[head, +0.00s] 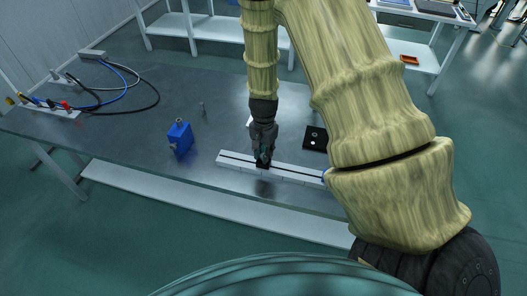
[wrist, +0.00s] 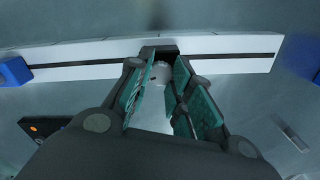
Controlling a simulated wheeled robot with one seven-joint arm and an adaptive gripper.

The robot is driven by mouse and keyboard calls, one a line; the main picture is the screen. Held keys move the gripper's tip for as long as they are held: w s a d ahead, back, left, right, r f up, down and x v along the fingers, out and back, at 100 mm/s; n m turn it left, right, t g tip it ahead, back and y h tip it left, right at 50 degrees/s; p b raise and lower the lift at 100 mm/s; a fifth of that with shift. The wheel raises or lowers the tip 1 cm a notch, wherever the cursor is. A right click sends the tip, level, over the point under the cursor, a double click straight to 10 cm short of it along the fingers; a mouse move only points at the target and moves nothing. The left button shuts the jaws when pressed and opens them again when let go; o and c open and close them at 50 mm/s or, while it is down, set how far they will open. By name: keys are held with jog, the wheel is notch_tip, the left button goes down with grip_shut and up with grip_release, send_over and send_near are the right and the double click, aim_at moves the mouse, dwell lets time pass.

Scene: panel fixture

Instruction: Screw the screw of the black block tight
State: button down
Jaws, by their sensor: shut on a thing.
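The black block (head: 262,167) sits on the white rail (head: 225,160) with a dark slot, under my gripper (head: 264,157). In the wrist view the black block (wrist: 158,49) is partly hidden by the fingers. A pale round screw head (wrist: 161,73) shows between the teal finger pads. My gripper (wrist: 163,80) is shut on the screw, pointing down at the block. The screw's lower part is hidden, so I cannot tell how deep it sits.
A blue block (head: 180,138) stands left of the rail, and a small grey post (head: 203,109) behind it. A black plate (head: 315,137) lies right, behind the rail. Cables (head: 130,85) lie at the table's far left. The table's front edge is close to the rail.

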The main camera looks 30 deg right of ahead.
jog(key=shift+w+d+r+m, duration=0.1)
jog(key=shift+d+m, duration=0.05)
jog(key=shift+m, duration=1.45)
jog(key=shift+p, duration=0.3)
jog(key=c, duration=1.2)
grip_release()
jog(key=shift+c, duration=0.2)
notch_tip(320, 180, up, 12)
